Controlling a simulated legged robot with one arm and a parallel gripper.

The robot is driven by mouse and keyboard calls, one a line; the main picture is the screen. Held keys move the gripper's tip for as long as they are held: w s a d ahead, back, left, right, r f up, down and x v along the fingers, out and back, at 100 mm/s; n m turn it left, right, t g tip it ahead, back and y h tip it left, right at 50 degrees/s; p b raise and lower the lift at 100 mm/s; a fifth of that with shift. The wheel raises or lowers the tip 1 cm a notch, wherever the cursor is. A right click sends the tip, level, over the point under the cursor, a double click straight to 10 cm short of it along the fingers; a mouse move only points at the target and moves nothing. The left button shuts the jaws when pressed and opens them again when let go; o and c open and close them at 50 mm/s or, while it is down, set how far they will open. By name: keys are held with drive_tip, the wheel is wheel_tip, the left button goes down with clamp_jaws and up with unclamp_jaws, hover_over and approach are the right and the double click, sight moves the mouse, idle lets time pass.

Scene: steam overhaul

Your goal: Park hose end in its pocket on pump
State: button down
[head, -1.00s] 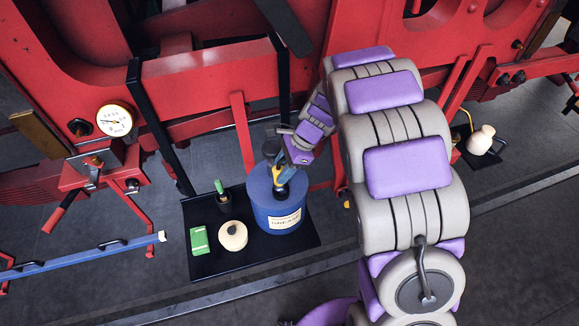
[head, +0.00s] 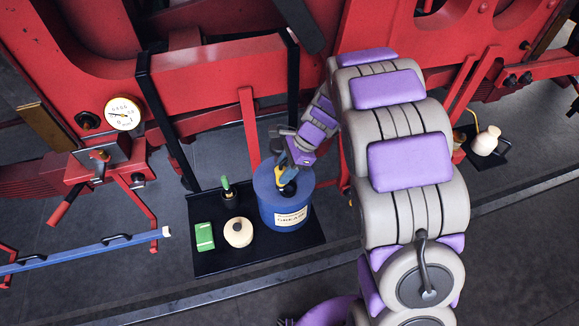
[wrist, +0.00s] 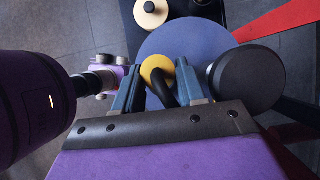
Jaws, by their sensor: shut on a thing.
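The pump is a blue grease drum (head: 285,214) with a cream label, upright on a black tray. Its round blue lid (wrist: 190,40) fills the middle of the wrist view. My gripper (head: 284,176) is over the lid, shut on the hose end (wrist: 155,68), which shows a yellow ring and a curved black piece between the blue-grey jaws. A dark round pump cap (wrist: 246,78) rises right of the jaws; it also shows in the head view (head: 277,146). I cannot make out the pocket or whether the hose end touches the lid.
The black tray (head: 230,262) also holds a green box (head: 204,236), a cream round pot (head: 238,232) and a green-handled item (head: 227,188). Red locomotive framework (head: 215,80) stands close behind. A gauge (head: 123,114) is at left.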

drive_tip(key=shift+s+a+f, duration=0.2)
drive_tip(key=shift+f, duration=0.1)
drive_tip(key=shift+d+f, duration=0.4)
drive_tip(key=shift+d, duration=0.35)
drive_tip(key=shift+d+f, duration=0.2)
drive_tip(key=shift+f, duration=0.25)
drive_tip(key=shift+a, duration=0.1)
drive_tip(key=shift+a, duration=0.15)
